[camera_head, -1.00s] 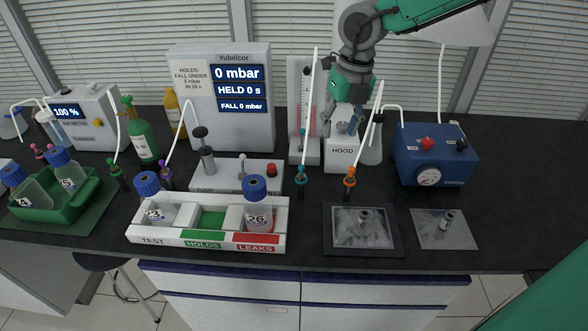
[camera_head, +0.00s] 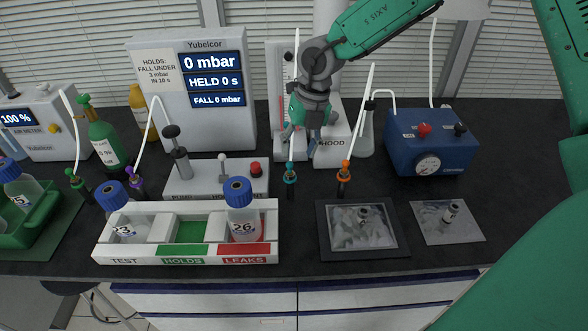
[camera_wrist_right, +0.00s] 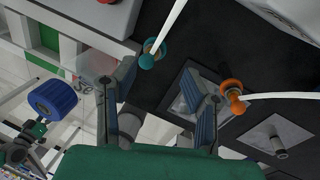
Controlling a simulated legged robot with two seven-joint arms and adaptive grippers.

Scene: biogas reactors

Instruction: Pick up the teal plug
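The teal plug (camera_head: 290,176) stands upright on the dark bench in the head view, with a white tube rising from its top. It also shows in the right wrist view (camera_wrist_right: 147,60), beyond and between the fingers. My right gripper (camera_head: 299,140) hangs above and just behind the teal plug, apart from it. In the right wrist view its two fingers (camera_wrist_right: 160,95) are spread with nothing between them. The orange plug (camera_head: 344,174) stands to the right of the teal plug and shows beside the right finger in the wrist view (camera_wrist_right: 231,92). My left gripper is not in view.
A white rack (camera_head: 100,240) with blue-capped bottles stands front left. A pump box (camera_head: 180,183) stands behind it. A blue pump unit (camera_head: 400,140) stands at the back right. The hood (camera_head: 333,155) is close behind the plugs.

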